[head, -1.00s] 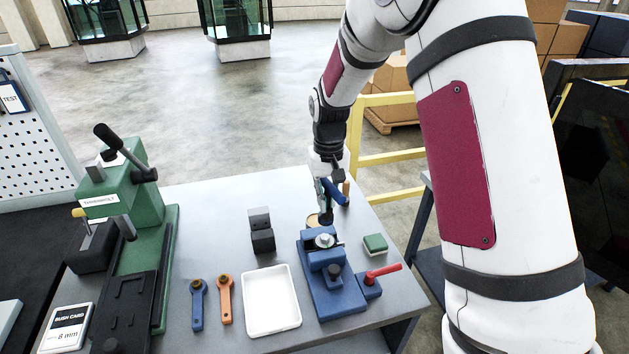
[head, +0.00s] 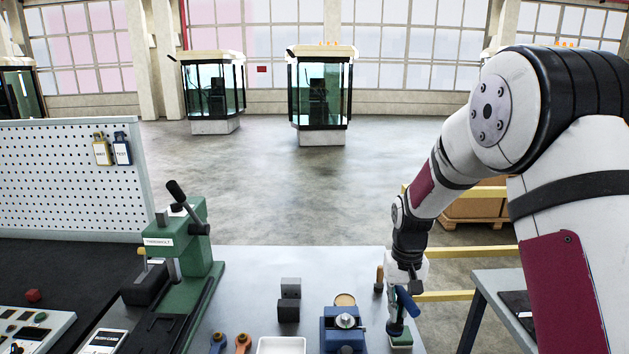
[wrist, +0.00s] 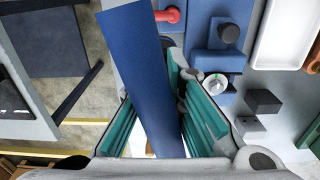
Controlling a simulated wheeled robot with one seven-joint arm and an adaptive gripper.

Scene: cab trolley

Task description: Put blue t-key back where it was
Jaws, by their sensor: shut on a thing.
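The blue t-key (head: 407,302) is in my gripper (head: 396,322), above the right side of the grey table. In the wrist view the t-key shows as a long blue bar (wrist: 148,70) between the green finger pads of my gripper (wrist: 160,115). In the head view a blue end sticks out at an angle beside the fingers. The rest of the t-key is hidden by the gripper. A blue fixture (head: 330,338) with a round metal knob stands just left of the gripper and also shows in the wrist view (wrist: 205,60).
Dark blocks (head: 289,309), a white tray (head: 281,346) and a green press (head: 190,262) are further left. A pegboard (head: 65,180) holds two tags.

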